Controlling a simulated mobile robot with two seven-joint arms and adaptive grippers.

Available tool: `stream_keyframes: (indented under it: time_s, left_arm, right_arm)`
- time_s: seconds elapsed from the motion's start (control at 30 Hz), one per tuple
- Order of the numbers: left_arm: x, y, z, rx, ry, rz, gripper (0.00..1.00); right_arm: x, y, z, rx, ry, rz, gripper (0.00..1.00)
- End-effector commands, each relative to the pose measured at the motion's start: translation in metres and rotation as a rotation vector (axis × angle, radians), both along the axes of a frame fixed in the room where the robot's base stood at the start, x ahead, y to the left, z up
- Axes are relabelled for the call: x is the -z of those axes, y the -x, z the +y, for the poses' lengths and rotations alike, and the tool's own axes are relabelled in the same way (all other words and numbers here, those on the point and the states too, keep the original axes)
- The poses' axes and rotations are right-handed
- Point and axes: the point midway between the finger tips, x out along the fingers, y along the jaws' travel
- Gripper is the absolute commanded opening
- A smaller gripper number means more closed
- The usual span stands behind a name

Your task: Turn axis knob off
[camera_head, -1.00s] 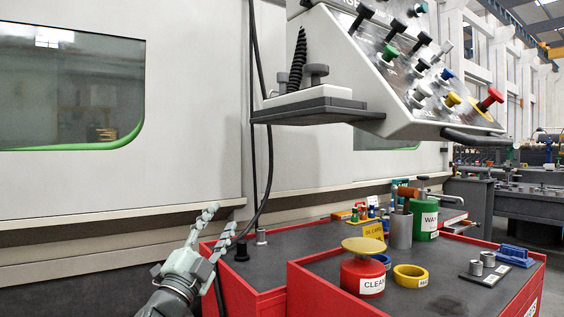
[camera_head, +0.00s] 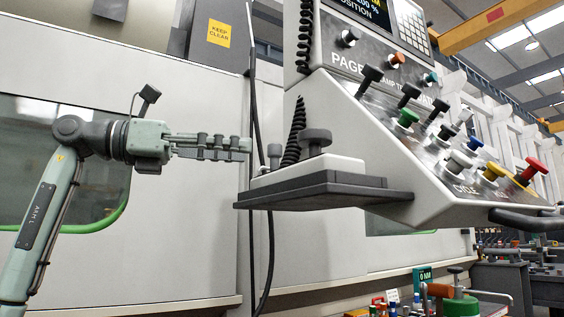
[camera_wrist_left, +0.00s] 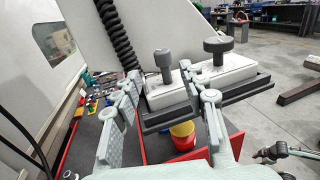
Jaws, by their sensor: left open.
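A white box on the dark shelf (camera_head: 330,189) at the pendant's left side carries two grey knobs. No label shows which is the axis knob. In the left wrist view the small knob (camera_wrist_left: 164,62) appears between and beyond the open fingers, the wide knob (camera_wrist_left: 217,48) to the right. Contact cannot be told. A dark jointed part (camera_wrist_left: 275,152), possibly my right gripper, shows at lower right.
The pendant's sloped panel (camera_head: 420,130) has several coloured knobs and levers. A black coiled cord (camera_head: 294,130) rises behind the small knob. Black cables (camera_head: 251,230) hang just left of the shelf. The red tool cart (camera_wrist_left: 190,155) lies below.

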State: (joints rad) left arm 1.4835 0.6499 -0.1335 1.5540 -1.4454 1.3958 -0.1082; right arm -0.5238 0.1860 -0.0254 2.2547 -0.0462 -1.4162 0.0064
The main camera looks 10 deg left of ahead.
Motion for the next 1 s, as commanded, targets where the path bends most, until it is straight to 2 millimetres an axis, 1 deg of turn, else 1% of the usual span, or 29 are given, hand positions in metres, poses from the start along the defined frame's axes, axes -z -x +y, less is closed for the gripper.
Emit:
stream_keyframes:
  time_s: [0.17, 0.33, 0.5, 0.63, 0.73, 0.87, 0.93, 1.0]
  left_arm:
    - [0.000, -0.009, -0.019, 0.004, -0.003, 0.001, 0.42]
    - [0.000, -0.024, -0.043, 0.005, -0.002, 0.001, 0.42]
    - [0.000, -0.034, -0.061, 0.004, 0.000, 0.001, 0.42]
    - [0.000, -0.038, -0.066, 0.002, -0.001, 0.001, 0.42]
    - [0.000, -0.038, -0.067, 0.002, -0.001, 0.001, 0.42]
    - [0.000, -0.038, -0.067, 0.002, -0.001, 0.001, 0.42]
    - [0.000, -0.038, -0.067, 0.002, -0.001, 0.001, 0.36]
    - [0.000, -0.038, -0.067, 0.002, -0.001, 0.001, 0.27]
  right_arm:
    - [0.005, 0.008, 0.000, 0.000, -0.001, 0.018, 0.40]
    - [0.021, 0.018, -0.001, 0.002, -0.003, 0.049, 0.40]
    - [0.027, 0.015, 0.000, 0.001, -0.007, 0.046, 0.40]
    - [0.029, 0.010, 0.000, 0.001, -0.009, 0.042, 0.40]
    - [0.027, 0.005, 0.000, 0.001, -0.011, 0.032, 0.40]
    - [0.026, 0.004, 0.001, 0.001, -0.011, 0.029, 0.40]
    - [0.026, 0.004, 0.001, 0.000, -0.011, 0.029, 0.40]
    - [0.026, 0.005, 0.001, 0.000, -0.011, 0.029, 0.40]
